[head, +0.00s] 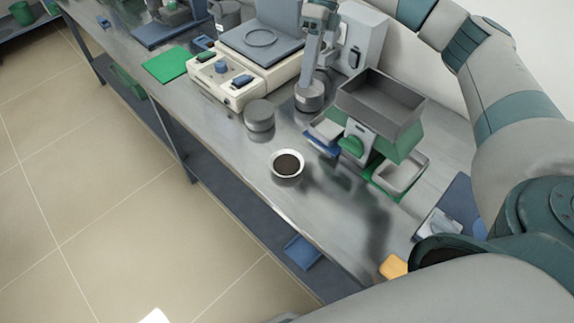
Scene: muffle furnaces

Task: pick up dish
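The dish (287,177) is a small round white bowl with dark brown-black material inside. It stands upright on the grey metal bench, near the front edge, apart from the things around it. My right arm comes in from the right and passes out at the top. What appears to be my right gripper (313,60) points down at the back of the bench, beyond the dish and apart from it. Its fingertips are too small to tell open from shut. My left gripper is not in view.
A grey lidded cylinder (259,116) stands just behind the dish. To its right is a green and grey hopper device (408,140) with side trays. A cream-coloured instrument (228,92) and green mat (167,65) are further left. Clear bench lies right of the dish.

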